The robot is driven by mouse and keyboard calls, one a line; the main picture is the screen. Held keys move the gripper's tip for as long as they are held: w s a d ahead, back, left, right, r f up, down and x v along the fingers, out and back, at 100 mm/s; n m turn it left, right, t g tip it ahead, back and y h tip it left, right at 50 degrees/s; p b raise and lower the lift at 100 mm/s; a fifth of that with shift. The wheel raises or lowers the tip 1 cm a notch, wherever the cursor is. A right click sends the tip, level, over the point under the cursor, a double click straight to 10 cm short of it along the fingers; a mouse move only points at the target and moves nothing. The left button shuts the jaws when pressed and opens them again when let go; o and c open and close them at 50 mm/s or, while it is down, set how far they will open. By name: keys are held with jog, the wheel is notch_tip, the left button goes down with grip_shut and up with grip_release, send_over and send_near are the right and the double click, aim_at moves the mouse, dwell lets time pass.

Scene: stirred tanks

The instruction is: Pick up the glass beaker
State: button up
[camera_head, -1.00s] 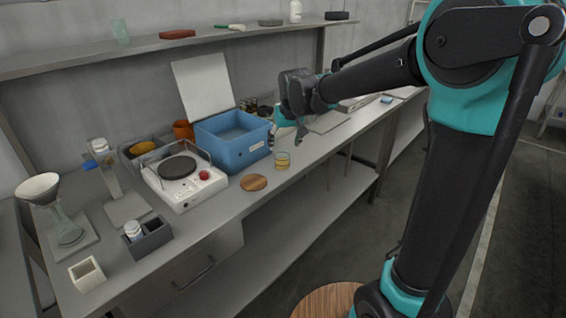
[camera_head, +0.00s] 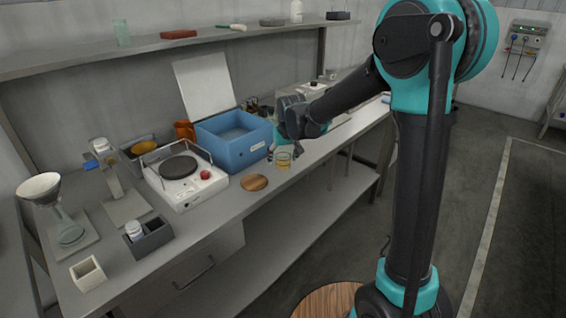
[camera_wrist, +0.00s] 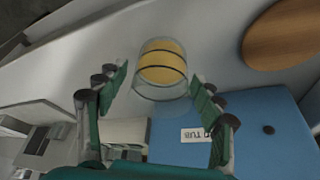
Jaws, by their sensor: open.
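The glass beaker (camera_head: 283,163) stands upright near the front edge of the bench, with amber liquid in it. In the wrist view the beaker (camera_wrist: 162,70) shows clear glass, dark bands and yellow contents. My gripper (camera_wrist: 160,82) is open, with one green-padded finger on each side of the beaker's near end in that view. I see no finger touching it, and I cannot tell how deep it sits between them. In the head view my gripper (camera_head: 282,151) is small, just above the beaker and partly hidden by my arm.
A blue tub (camera_head: 258,153) stands close behind the beaker. A round wooden disc (camera_head: 254,183) lies to its left on the bench, with a white hotplate (camera_head: 207,188) beyond. An upper shelf (camera_head: 100,61) runs along the wall.

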jog(key=c, duration=1.3)
